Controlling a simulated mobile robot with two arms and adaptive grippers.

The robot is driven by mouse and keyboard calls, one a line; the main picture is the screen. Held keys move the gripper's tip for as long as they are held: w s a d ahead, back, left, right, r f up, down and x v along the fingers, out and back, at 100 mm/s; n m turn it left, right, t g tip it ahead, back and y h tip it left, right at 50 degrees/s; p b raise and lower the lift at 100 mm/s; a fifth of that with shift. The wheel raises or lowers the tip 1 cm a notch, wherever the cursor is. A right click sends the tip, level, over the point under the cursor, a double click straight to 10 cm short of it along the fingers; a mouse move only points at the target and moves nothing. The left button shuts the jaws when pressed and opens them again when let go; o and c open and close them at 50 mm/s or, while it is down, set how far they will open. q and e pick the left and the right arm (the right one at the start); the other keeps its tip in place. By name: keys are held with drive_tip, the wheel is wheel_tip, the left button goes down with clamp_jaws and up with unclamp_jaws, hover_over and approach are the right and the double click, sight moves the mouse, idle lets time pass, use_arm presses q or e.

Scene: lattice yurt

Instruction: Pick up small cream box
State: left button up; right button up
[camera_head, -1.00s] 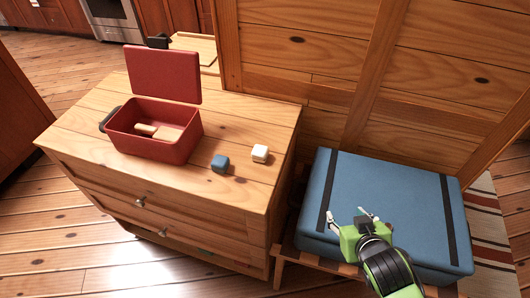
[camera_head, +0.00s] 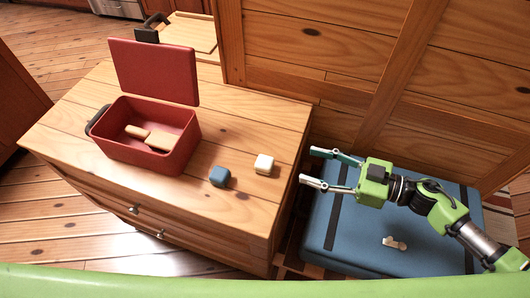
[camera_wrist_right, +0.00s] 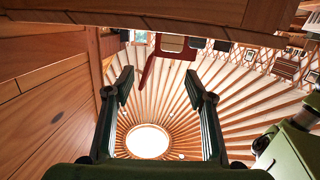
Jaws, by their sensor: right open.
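The small cream box (camera_head: 264,164) sits on the wooden dresser top near its right edge. A small blue box (camera_head: 220,176) sits to its left and slightly nearer. My right gripper (camera_head: 307,168) is open and empty, to the right of the cream box and apart from it. Its two fingers point left toward the dresser. In the right wrist view the open fingers (camera_wrist_right: 160,90) show with nothing between them, and the cream box cannot be made out there. My left gripper is not in view.
An open red bin (camera_head: 150,158) with wooden pieces inside stands on the dresser (camera_head: 240,125), its red lid (camera_head: 153,70) upright behind. A blue suitcase (camera_head: 345,235) lies right of the dresser, a small pale object (camera_head: 394,243) on it. A wooden wall (camera_head: 300,70) rises behind.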

sight(270, 163)
drive_tip(key=shift+n+g, duration=0.3)
drive_tip(key=shift+g, duration=0.3)
drive_tip(key=x, duration=0.2)
drive_tip(key=p+x, duration=0.1)
drive_tip(key=x, duration=0.4)
drive_tip(key=shift+s+a+f+p, duration=0.1)
drive_tip(key=shift+s+f+p, duration=0.1)
drive_tip(key=shift+s+p, duration=0.2)
drive_tip(key=shift+w+a+f, duration=0.15)
drive_tip(key=shift+a, duration=0.35)
drive_tip(key=p+x, duration=0.1)
drive_tip(key=x, duration=0.3)
drive_tip(key=shift+a, duration=0.15)
drive_tip(key=shift+a+f, duration=0.1)
drive_tip(key=shift+a, duration=0.35)
drive_tip(key=c, duration=1)
